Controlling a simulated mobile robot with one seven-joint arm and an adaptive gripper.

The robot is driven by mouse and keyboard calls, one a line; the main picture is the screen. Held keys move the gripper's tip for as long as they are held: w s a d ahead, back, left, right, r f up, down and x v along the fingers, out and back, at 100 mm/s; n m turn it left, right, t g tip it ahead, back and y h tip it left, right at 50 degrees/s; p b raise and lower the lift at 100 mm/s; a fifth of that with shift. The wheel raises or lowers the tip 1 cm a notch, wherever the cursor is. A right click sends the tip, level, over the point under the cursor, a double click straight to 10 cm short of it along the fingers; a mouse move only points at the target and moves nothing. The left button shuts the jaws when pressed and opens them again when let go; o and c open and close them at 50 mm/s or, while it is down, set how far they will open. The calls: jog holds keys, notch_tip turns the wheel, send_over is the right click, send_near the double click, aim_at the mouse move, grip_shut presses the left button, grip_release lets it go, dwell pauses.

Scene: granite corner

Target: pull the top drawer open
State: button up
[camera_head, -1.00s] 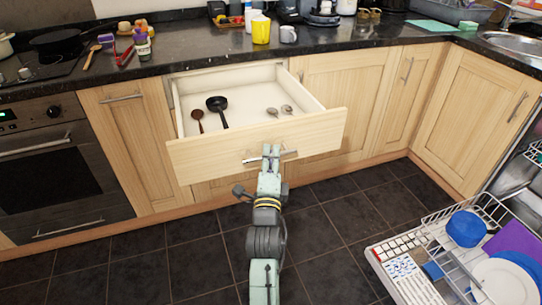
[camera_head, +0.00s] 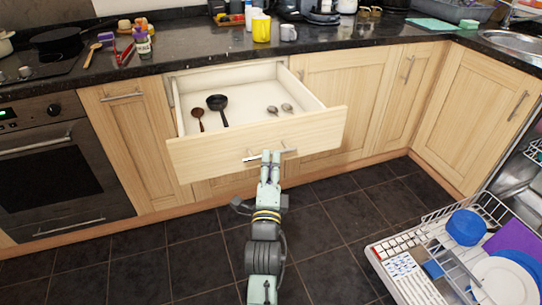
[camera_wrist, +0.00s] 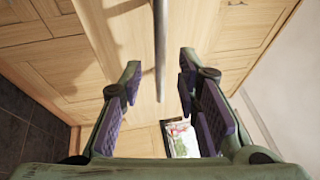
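The top drawer (camera_head: 258,142) is pulled well out, with its light wood front standing far forward of the cabinet. Its metal bar handle (camera_head: 286,152) is on the front panel. My gripper (camera_head: 271,158) is just in front of the handle, partly covering it in the head view. In the wrist view the gripper (camera_wrist: 158,85) has its fingers spread wide, with the bar handle (camera_wrist: 160,45) running between and beyond them, not gripped. Inside the drawer are a black ladle (camera_head: 218,106), a brown wooden spoon (camera_head: 198,116) and two small metal utensils (camera_head: 280,109).
An open dishwasher rack (camera_head: 425,260) with plates stands at the lower right. The oven (camera_head: 55,165) is at the left. The dark counter (camera_head: 190,50) above holds a yellow cup (camera_head: 261,29) and other items. The tiled floor before the drawer is otherwise clear.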

jog(key=shift+v, duration=2)
